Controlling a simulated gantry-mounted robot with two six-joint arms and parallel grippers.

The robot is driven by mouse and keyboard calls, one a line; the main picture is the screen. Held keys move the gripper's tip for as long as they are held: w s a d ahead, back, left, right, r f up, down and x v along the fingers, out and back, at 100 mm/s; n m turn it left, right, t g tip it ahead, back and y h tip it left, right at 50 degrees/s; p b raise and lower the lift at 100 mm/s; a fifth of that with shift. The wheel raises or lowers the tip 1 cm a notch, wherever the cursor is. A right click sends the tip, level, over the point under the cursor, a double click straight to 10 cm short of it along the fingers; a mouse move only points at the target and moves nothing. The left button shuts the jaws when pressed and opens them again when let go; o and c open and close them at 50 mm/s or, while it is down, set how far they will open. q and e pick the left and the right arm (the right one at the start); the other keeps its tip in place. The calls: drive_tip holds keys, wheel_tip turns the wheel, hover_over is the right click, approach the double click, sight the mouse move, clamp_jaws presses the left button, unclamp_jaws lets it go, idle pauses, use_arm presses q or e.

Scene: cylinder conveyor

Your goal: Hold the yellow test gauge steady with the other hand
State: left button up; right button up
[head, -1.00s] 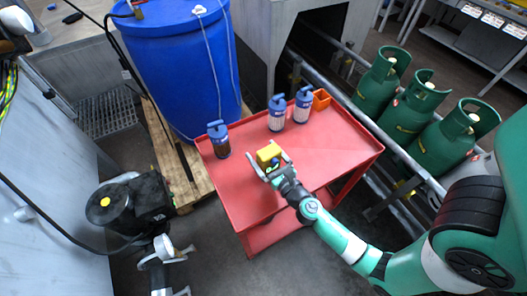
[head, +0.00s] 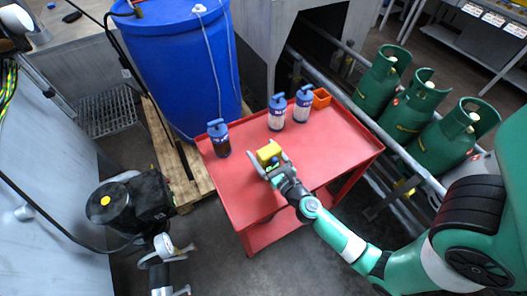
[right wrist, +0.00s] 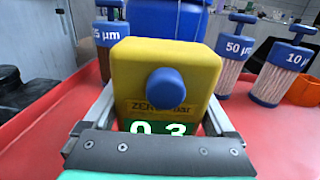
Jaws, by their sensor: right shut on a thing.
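The yellow test gauge (head: 268,153) is a small box with a blue knob and a display reading "0.3" in the right wrist view (right wrist: 165,75). My right gripper (head: 269,159) is shut on it, one finger on each side, over the red cart top. The gauge looks upright in the right wrist view; I cannot tell if its base touches the cart. My left gripper (head: 187,268) is at the lower left, apart from the gauge; its fingers look spread and empty, partly cut by the frame edge.
The red cart (head: 325,150) holds blue-capped filter cylinders, marked 50 µm (right wrist: 237,60) and 10 µm (right wrist: 283,70), with a third (head: 219,138) at left. An orange bin (head: 321,98) stands at the back. A blue drum (head: 185,70) and green gas bottles (head: 410,110) flank the cart.

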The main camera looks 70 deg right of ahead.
drive_tip(key=shift+c, duration=1.1)
use_arm(q)
drive_tip(key=shift+c, duration=0.9)
use_arm(e)
drive_tip(key=shift+c, duration=0.2)
use_arm(q)
clamp_jaws()
